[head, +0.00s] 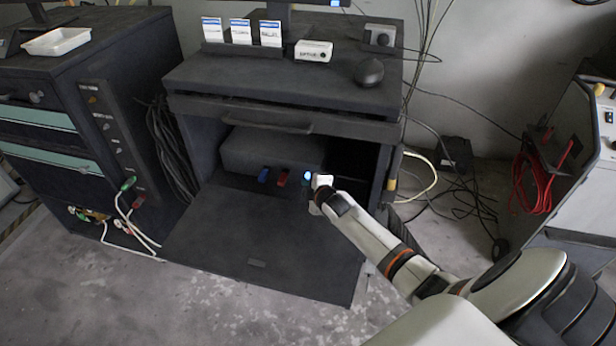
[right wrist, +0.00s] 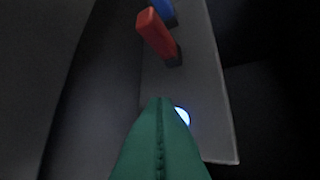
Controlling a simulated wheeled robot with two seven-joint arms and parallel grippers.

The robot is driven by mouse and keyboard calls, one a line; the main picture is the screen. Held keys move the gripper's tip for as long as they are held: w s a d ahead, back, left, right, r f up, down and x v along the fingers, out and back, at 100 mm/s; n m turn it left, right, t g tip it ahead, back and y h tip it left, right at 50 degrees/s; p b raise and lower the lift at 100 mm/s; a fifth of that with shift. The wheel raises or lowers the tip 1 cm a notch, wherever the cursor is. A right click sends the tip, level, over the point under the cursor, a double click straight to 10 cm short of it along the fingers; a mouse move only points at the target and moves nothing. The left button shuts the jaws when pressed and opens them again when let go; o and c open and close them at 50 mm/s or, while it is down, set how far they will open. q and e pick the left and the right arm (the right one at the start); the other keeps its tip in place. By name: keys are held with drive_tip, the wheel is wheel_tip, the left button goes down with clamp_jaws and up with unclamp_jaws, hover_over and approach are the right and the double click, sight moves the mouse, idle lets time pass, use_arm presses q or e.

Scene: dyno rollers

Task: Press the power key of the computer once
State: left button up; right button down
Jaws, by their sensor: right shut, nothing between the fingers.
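The dark computer (head: 262,150) sits inside the open cabinet, and its front face also shows in the right wrist view (right wrist: 205,90). Its power key (head: 308,175) glows bluish white at the right end of the front. In the right wrist view the lit key (right wrist: 182,115) is partly hidden behind my fingers. My right gripper (head: 308,189) is shut and empty, its green fingers (right wrist: 160,108) pointing at the computer's front close to the key. I cannot tell whether the fingertips touch it. My left gripper is not in view.
A blue plug (head: 263,175) and a red plug (head: 282,177) stick out of the computer's front, left of the key. The cabinet's flap (head: 250,240) lies open below. The drawer ledge (head: 280,122) overhangs the opening. Cables (head: 165,145) hang at left.

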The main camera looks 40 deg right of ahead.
drive_tip(key=shift+w+d, duration=0.1)
drive_tip(key=shift+d, duration=0.05)
idle(0.4)
drive_tip(key=shift+w+d, duration=0.2)
drive_tip(key=shift+w+d, duration=0.25)
idle(1.0)
drive_tip(key=shift+s+a+p, duration=0.35)
drive_tip(key=shift+s+a, duration=0.2)
drive_tip(key=shift+a, duration=0.05)
drive_tip(key=shift+a, duration=0.1)
drive_tip(key=shift+s+a+r+p, duration=0.1)
drive_tip(key=shift+s+a+p, duration=0.15)
drive_tip(key=shift+p, duration=0.15)
drive_tip(key=shift+s+a+p, duration=1)
drive_tip(key=shift+s+a, duration=0.4)
drive_tip(key=shift+a, duration=0.15)
